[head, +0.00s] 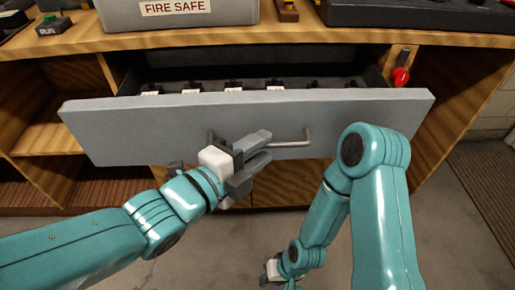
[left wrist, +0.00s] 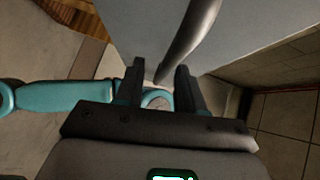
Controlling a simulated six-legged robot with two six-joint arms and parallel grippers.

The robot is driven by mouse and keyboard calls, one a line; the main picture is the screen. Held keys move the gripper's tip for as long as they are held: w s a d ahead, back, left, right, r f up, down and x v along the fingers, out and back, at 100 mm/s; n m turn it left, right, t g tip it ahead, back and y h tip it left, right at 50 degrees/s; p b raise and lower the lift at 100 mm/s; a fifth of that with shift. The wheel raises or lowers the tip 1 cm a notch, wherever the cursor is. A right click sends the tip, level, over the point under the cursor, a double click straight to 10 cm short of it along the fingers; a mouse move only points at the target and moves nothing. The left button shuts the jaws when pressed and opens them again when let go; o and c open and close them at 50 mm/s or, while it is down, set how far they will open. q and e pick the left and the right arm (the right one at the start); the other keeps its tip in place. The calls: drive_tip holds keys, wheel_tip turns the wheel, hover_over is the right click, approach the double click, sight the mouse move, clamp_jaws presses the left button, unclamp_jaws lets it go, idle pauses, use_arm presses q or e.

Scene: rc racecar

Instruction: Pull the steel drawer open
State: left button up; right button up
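The steel drawer (head: 370,112) is pulled out from the wooden workbench, and its dark interior shows behind the grey front. Its bar handle (head: 296,143) is on the front face. My left gripper (head: 264,147) is at the handle's middle and hides part of it. In the left wrist view its fingers (left wrist: 159,88) stand apart, with the handle (left wrist: 190,40) reaching down to the gap between them. I see no clear clamping on the bar. My right gripper (head: 271,272) hangs low below the drawer, mostly hidden by its arm; its fingers cannot be made out.
Several small dark items with white labels (head: 233,88) sit inside the drawer. A grey fire safe (head: 175,14) stands on the workbench top (head: 300,36). A red-ended object (head: 400,77) hangs at the right of the drawer opening. Open floor (head: 420,225) lies below.

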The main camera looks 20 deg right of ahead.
use_arm(q)
drive_tip(key=shift+s+a+r, duration=0.1)
drive_tip(key=shift+r, duration=0.05)
drive_tip(key=v, duration=1.6)
drive_tip(key=shift+p, duration=0.3)
drive_tip(key=shift+s, duration=0.1)
